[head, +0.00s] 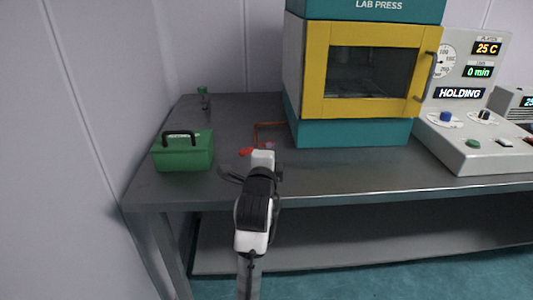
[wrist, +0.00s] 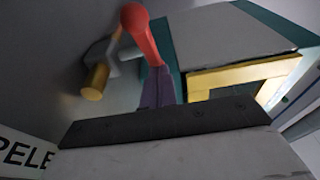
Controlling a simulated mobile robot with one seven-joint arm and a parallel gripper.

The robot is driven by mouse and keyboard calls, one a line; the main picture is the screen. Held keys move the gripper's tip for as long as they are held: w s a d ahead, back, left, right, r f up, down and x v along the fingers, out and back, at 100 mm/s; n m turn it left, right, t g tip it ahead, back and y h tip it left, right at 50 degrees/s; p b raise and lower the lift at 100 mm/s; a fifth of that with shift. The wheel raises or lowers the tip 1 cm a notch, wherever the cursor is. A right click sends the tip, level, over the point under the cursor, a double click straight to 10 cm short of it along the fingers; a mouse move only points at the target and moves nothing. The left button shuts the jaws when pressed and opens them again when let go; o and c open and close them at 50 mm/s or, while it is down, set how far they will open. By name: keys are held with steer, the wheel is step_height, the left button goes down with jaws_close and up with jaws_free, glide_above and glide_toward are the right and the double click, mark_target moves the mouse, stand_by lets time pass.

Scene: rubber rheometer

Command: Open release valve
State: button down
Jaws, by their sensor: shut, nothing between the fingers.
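The release valve's red lever (head: 245,151) shows at the front of the table, left of the press, in the head view. In the wrist view the rounded red lever (wrist: 141,35) is close, with a purple part (wrist: 158,88) below it and a grey body with a yellow cylinder (wrist: 95,82) to its left. My gripper (head: 262,154) is shut and empty, right beside the lever in the head view; contact cannot be told. Its fingertips are mostly hidden.
The lab press (head: 350,133) with a shut yellow door (head: 314,70) stands behind to the right. A control panel (head: 455,138) reads "HOLDING". A green box (head: 184,154) with a black handle sits left.

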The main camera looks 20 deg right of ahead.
steer(key=n+y, duration=0.1)
steer(key=y, duration=0.1)
steer(key=d+n+t+y+p, duration=0.1)
steer(key=n+y, duration=0.1)
steer(key=y, duration=0.1)
steer(key=w+n+t+y+p, duration=0.1)
steer(key=n+y, duration=0.1)
steer(key=shift+w+d+r+y, duration=0.1)
steer(key=shift+d+y, duration=0.1)
steer(key=shift+y, duration=0.1)
steer(key=n+y, duration=0.1)
steer(key=y, duration=0.1)
steer(key=w+n+g+y+p, duration=0.1)
steer(key=n+y, duration=0.1)
steer(key=y, duration=0.1)
steer(key=n+y, duration=0.1)
steer(key=y, duration=0.1)
steer(key=shift+w+d+n+p, duration=0.15)
steer(key=shift+w+n+p, duration=0.1)
steer(key=shift+n+p, duration=0.1)
steer(key=shift+s, duration=0.1)
